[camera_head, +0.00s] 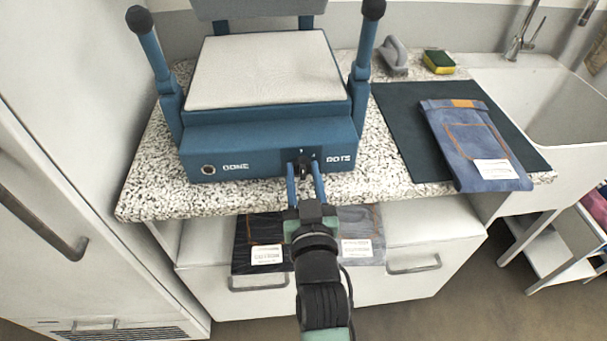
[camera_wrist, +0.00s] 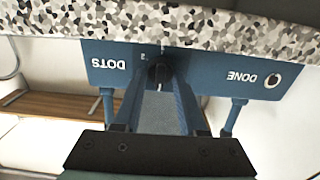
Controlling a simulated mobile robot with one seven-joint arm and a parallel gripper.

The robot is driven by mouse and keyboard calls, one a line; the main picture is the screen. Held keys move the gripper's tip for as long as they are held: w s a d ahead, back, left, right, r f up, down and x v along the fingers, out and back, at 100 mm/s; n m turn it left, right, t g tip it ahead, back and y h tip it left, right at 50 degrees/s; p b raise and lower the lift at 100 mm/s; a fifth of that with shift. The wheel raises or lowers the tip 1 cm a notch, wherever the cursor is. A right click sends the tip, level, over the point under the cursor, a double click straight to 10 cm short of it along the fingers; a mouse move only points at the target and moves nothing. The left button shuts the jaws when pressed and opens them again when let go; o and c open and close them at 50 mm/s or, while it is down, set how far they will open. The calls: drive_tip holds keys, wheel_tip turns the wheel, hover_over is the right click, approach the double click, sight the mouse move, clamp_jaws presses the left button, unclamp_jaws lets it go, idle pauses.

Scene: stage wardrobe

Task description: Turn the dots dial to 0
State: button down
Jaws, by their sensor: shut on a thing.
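The blue press machine (camera_head: 265,130) stands on the speckled counter with a pale padded plate on top. Its front face carries a "DONE" label with a round button (camera_head: 208,169) at the left and a "DOTS" label at the right. The small dark dots dial (camera_head: 304,168) sits beside the "DOTS" label. My gripper (camera_head: 304,172) reaches up to the front face with its blue fingers shut on the dial. In the wrist view, which is upside down, the dial (camera_wrist: 159,73) shows between the fingertips. The fingers hide much of it, and I cannot read its setting.
Folded jeans (camera_head: 472,150) lie on a dark mat (camera_head: 393,105) to the right, near a sponge (camera_head: 438,61) and the sink (camera_head: 550,100). More folded denim (camera_head: 262,235) lies below the counter, behind my arm. A tall white cabinet (camera_head: 60,130) stands at the left.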

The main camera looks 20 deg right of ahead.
idle(0.3)
drive_tip(key=shift+c, duration=2.4)
unclamp_jaws()
drive_tip(key=shift+s, duration=0.15)
drive_tip(key=v, duration=1.2)
drive_tip(key=shift+s, duration=0.35)
drive_tip(key=shift+a, duration=0.15)
drive_tip(key=w+a+r+n+t+y, duration=0.1)
drive_tip(key=w+a+r+t, duration=0.15)
drive_tip(key=r, duration=0.55)
drive_tip(key=w+a+r+t, duration=0.1)
drive_tip(key=w+r, duration=0.3)
drive_tip(key=r, duration=0.3)
drive_tip(key=s+a+r+t+y+p, duration=0.1)
drive_tip(key=s+a+r+t+p, duration=0.1)
drive_tip(key=r, duration=1.3)
drive_tip(key=s+a+r+n+t+y+p, duration=0.1)
drive_tip(key=a+r+p, duration=0.3)
drive_tip(key=r, duration=1.1)
drive_tip(key=s+a+r+n+t+y+p, duration=0.1)
drive_tip(key=s+a+r+t+y+p, duration=0.1)
drive_tip(key=r+p, duration=0.6)
wheel_tip(320, 180, up, 8)
drive_tip(key=shift+s+a+f+t, duration=0.2)
drive_tip(key=shift+s+a+t, duration=0.35)
drive_tip(key=shift+s+t, duration=0.2)
